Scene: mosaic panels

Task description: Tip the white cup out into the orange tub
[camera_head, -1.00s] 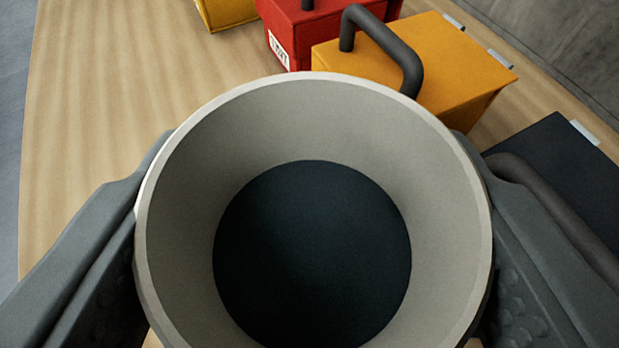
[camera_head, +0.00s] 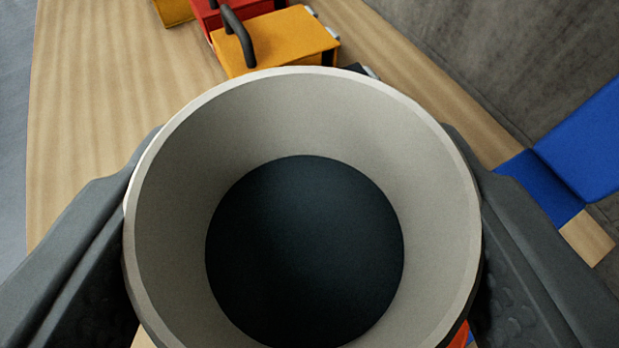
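The white cup (camera_head: 430,180) fills the middle of the view, seen from above into its open mouth. A dark, smooth surface (camera_head: 305,250) shows inside it; I cannot tell whether it is contents or the cup's floor. My gripper (camera_head: 303,215) has one finger against each side of the cup and is shut on it. The cup looks level with respect to the camera. A small orange-red patch (camera_head: 460,338) shows at the lower right, between cup and right finger; it may be part of the orange tub, mostly hidden.
On the wooden table (camera_head: 90,100), a yellow box with a dark handle (camera_head: 285,42), a red box (camera_head: 212,18) and another yellow box (camera_head: 172,12) stand at the top. A blue object (camera_head: 585,140) is at the right by the grey wall (camera_head: 490,60). The table's left part is clear.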

